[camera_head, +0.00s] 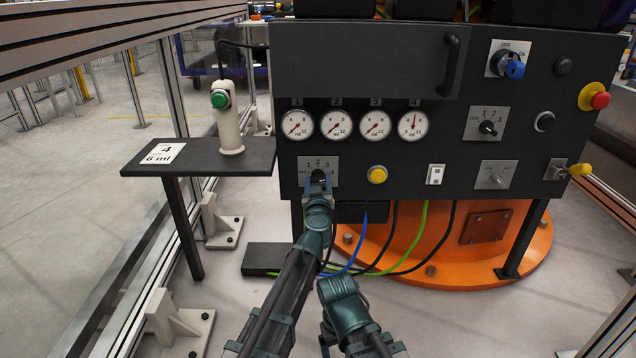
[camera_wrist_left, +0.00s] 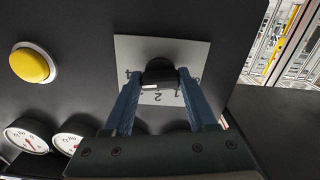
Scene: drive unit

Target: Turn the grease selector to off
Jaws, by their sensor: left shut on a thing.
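The grease selector is a black knob (camera_wrist_left: 160,72) on a light plate (camera_head: 312,166) marked OFF, 1, 2, 3 and 4, below the left gauges. My left gripper (camera_head: 319,180) is shut on the knob, with one blue finger on each side. In the left wrist view the plate appears upside down, and a short white mark shows on the knob's near edge. The fingers hide part of the numbers, and I cannot tell exactly which one the mark points to. Of my right arm only links (camera_head: 345,305) show low in the head view; its gripper does not show.
A row of several gauges (camera_head: 375,125) sits above the selector, and a yellow button (camera_head: 377,174) beside it. Other knobs, a blue one (camera_head: 514,68) and a black one (camera_head: 488,128), are further right.

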